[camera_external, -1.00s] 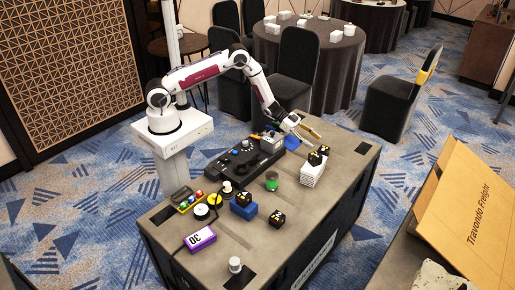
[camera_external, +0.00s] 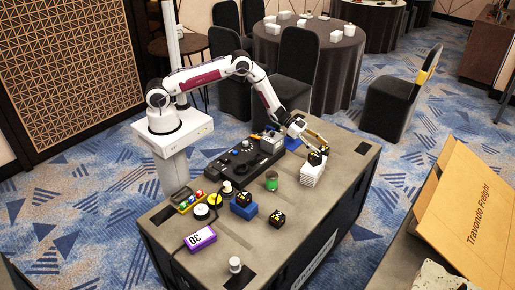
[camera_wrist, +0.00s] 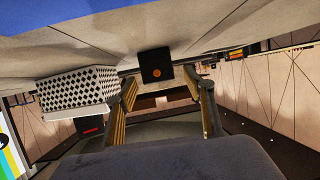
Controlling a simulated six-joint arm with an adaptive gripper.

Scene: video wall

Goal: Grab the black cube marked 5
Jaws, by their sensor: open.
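Three small black cubes with yellow markings are in the external view. One cube (camera_external: 315,158) is on top of a white stack (camera_external: 311,175), one (camera_external: 277,219) is on the tabletop, and one (camera_external: 243,199) is on a blue block (camera_external: 243,211). I cannot read which is marked 5. My gripper (camera_external: 322,149) is right at the cube on the white stack and partly covers it. In the wrist view my gripper (camera_wrist: 160,84) is open, with a black cube (camera_wrist: 156,66) bearing an orange round mark ahead, between the finger lines. Contact cannot be told.
A green-and-dark can (camera_external: 271,181), a purple box (camera_external: 200,239), a white cup (camera_external: 235,264) and a black control panel (camera_external: 245,158) share the tabletop (camera_external: 310,215). A checkered box (camera_wrist: 78,88) is left of the fingers in the wrist view. The table's front right is clear.

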